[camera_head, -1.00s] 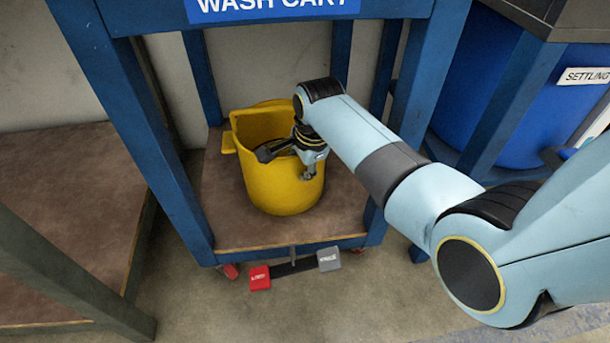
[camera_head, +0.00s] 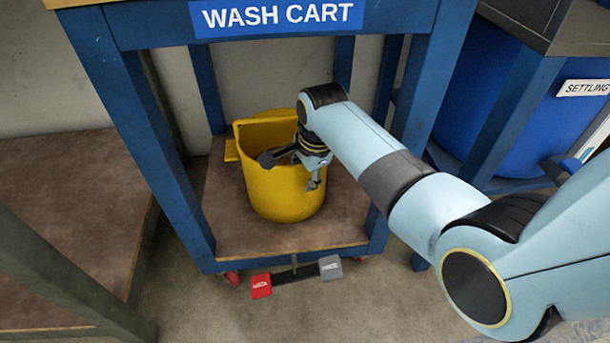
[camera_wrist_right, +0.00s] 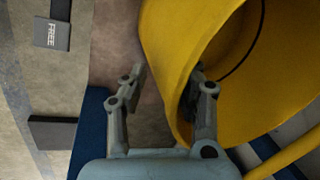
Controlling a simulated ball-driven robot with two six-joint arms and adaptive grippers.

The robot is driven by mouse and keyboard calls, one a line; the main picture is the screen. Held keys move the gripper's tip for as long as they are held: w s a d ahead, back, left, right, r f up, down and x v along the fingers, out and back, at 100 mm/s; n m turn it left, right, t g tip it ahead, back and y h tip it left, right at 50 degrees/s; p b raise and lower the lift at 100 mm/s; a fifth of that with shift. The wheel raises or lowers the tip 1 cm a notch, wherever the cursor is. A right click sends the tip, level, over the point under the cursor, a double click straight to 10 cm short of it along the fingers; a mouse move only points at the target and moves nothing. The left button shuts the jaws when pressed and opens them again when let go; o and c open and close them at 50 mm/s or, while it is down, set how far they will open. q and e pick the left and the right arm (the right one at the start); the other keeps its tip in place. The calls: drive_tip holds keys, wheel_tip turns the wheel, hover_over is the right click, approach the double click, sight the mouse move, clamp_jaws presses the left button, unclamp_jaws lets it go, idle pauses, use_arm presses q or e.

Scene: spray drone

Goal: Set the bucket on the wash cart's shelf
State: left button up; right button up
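The yellow bucket (camera_head: 285,195) stands upright on the brown lower shelf (camera_head: 235,235) of the blue wash cart (camera_head: 155,145), with its base apparently resting on the shelf. My right gripper (camera_head: 293,172) is at the bucket's rim. In the right wrist view, my right gripper (camera_wrist_right: 162,92) is open: one finger is inside the bucket (camera_wrist_right: 165,40) and the other is outside, with a gap between the outer finger and the wall. My left gripper is out of view.
A red pedal (camera_head: 261,286) and a grey pedal (camera_head: 330,267) sit below the shelf's front edge. Cart legs flank the shelf. A brown-topped bench (camera_head: 70,200) stands at left, and a blue settling tank (camera_head: 500,130) at right.

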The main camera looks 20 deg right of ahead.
drive_tip(key=p+v, duration=0.3)
drive_tip(key=v, duration=0.3)
drive_tip(key=s+d+f+n, duration=0.2)
drive_tip(key=s+n, duration=0.2)
drive_tip(key=s, duration=0.5)
drive_tip(key=s+d+f+n, duration=0.2)
drive_tip(key=s+d+n, duration=0.15)
drive_tip(key=s, duration=0.55)
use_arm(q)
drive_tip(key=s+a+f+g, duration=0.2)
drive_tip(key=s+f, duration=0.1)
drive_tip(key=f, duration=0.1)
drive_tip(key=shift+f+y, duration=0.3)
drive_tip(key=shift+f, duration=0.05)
use_arm(e)
drive_tip(key=s+r+n, duration=0.1)
drive_tip(key=s+n, duration=0.4)
drive_tip(key=s, duration=0.3)
drive_tip(key=s+d+r+n+g+h, duration=0.1)
drive_tip(key=s+r+n, duration=0.1)
drive_tip(key=s+n, duration=0.3)
drive_tip(key=s, duration=0.3)
drive_tip(key=shift+d+r, duration=0.25)
drive_tip(key=shift+r, duration=0.1)
